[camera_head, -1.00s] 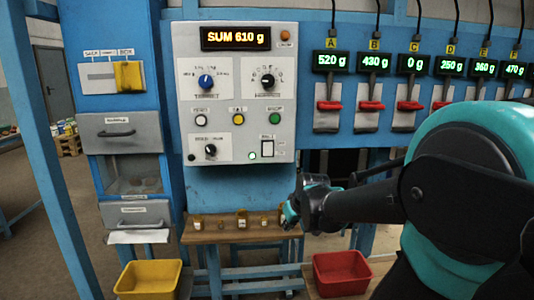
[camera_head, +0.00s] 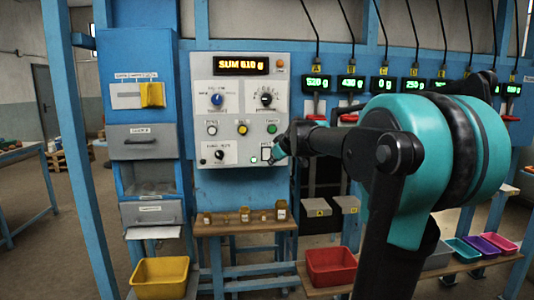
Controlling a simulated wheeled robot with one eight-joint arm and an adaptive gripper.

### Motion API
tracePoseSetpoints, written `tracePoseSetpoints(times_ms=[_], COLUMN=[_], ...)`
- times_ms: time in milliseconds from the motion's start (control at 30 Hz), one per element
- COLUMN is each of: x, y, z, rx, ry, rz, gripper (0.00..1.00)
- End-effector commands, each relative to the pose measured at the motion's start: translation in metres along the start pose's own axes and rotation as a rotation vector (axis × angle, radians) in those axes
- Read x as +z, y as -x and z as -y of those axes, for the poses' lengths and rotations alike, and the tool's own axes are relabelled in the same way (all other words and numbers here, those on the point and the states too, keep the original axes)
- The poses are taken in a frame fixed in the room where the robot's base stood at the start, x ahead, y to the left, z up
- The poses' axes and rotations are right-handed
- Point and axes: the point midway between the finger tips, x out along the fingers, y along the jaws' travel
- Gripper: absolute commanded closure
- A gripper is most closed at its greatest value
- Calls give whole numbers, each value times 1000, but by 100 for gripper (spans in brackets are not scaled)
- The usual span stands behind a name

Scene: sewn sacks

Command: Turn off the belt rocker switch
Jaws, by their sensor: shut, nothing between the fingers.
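The belt rocker switch (camera_head: 266,153) is a small white rocker in a dark frame at the lower right of the grey control panel (camera_head: 203,72). A small green lamp (camera_head: 254,159) beside it on the left looks lit. My gripper (camera_head: 275,156) is shut and empty. Its tip is at the right edge of the switch in the picture and hides part of it; I cannot tell whether it touches. The rocker's tilt is too small to read.
The panel also bears a blue knob (camera_head: 217,99), a black knob (camera_head: 266,98) and several round buttons. Below, a wooden bench (camera_head: 225,229) holds several small jars. A yellow bin (camera_head: 160,278) and a red bin (camera_head: 331,266) stand lower down.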

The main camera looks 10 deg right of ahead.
Motion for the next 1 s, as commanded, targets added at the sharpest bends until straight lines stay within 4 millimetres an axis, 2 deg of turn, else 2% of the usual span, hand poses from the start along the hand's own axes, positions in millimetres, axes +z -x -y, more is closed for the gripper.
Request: tracePoseSetpoints(times_ms=[267, 700, 1000], x=[-4, -32, -43], y=[-6, -44, -60], z=[-4, -32, -43], rx=[0, 0, 0], ry=[0, 0, -1], rz=[1, 1, 1], gripper=[100, 100, 100])
